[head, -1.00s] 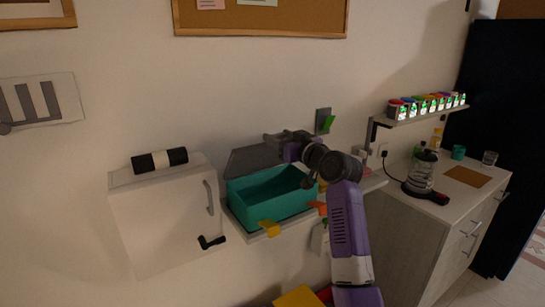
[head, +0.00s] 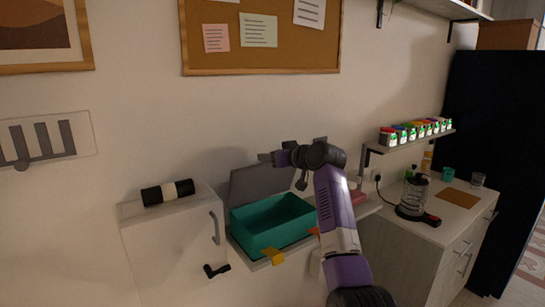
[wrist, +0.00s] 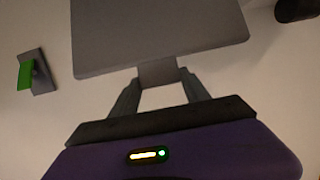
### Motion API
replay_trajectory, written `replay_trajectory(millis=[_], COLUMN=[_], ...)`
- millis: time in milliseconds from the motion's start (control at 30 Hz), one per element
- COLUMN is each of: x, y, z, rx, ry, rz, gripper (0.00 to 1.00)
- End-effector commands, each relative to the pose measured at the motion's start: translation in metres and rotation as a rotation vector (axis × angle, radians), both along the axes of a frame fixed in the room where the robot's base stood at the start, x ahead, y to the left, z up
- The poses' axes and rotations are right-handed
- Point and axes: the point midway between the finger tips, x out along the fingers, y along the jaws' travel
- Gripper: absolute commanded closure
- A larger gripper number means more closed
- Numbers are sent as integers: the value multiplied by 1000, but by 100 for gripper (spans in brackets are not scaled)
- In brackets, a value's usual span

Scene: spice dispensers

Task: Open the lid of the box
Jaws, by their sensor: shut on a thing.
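The box (head: 270,238) is an open-topped teal bin on a ledge against the wall. Its grey lid (head: 258,184) stands raised along the back, leaving the inside visible from above. My gripper (head: 274,157) is at the lid's top edge, above the back of the box. In the wrist view the grey lid (wrist: 160,35) fills the upper middle. A small grey tab (wrist: 158,73) on its edge sits between the fingers of my gripper (wrist: 159,80), which is shut on it. The fingertips are too small to make out in the head view.
A white cabinet (head: 165,245) with a black-and-white roll (head: 168,193) on top stands left of the box. A shelf of spice jars (head: 412,132) and a counter with a glass jug (head: 414,197) are at right. A green-and-grey wall fixture (wrist: 36,72) is near the lid.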

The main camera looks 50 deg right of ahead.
Motion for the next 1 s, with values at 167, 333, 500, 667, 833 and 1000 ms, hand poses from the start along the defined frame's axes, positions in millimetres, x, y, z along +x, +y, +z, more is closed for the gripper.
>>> replay_trajectory(millis=[167, 333, 500, 667, 833, 1000], x=[1, 0, 0, -6, -27, -50], y=[1, 1, 1, 2, 7, 15], z=[5, 3, 2, 2, 6, 13], rx=[-3, -1, -1, -1, -2, -4], ry=[-9, -6, -3, -4, -4, -5], rz=[1, 1, 1, 0, -1, 0], gripper=[36, 24, 24, 24, 24, 24])
